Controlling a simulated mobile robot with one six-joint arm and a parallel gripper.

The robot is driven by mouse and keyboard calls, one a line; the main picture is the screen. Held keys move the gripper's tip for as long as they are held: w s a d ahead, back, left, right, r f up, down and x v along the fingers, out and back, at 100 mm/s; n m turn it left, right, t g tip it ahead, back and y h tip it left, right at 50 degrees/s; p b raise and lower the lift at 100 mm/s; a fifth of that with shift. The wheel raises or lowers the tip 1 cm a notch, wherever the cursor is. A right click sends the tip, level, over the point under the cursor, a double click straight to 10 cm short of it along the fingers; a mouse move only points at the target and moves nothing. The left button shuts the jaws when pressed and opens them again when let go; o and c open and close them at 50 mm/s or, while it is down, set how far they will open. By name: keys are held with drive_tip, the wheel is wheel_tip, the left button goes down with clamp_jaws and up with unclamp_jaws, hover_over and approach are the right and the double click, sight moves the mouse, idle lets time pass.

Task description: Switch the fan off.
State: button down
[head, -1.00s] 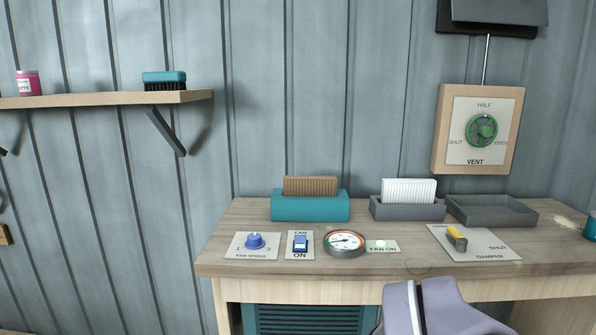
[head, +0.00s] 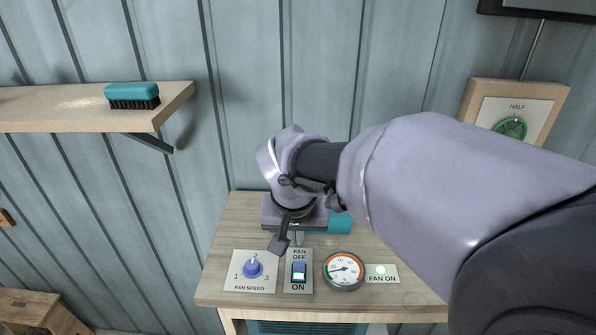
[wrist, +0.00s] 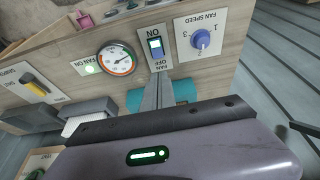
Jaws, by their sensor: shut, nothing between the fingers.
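The fan switch (head: 299,271) is a blue rocker on a white plate marked FAN, OFF and ON, on the bench top; it also shows in the wrist view (wrist: 155,46). My gripper (head: 298,240) is shut and empty, above the bench by the OFF end of the switch plate. In the wrist view its fingertips (wrist: 157,78) appear close to the plate's OFF edge; I cannot tell if they touch it.
The blue fan speed knob (head: 253,267) is left of the switch, and a round gauge (head: 344,270) is right of it. A teal holder (head: 340,222) stands behind, partly hidden by my arm. The damper handle (wrist: 36,82) lies farther along the bench.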

sight(298, 267)
drive_tip(key=x, duration=1.3)
drive_tip(key=shift+s+f+p, duration=0.15)
drive_tip(key=shift+f+p, duration=0.1)
drive_tip(key=shift+p, duration=0.05)
drive_tip(key=shift+f, duration=0.35)
drive_tip(key=shift+f+b, duration=0.35)
drive_tip(key=shift+b, duration=0.4)
drive_tip(key=shift+r, duration=0.1)
drive_tip(key=shift+s, duration=0.1)
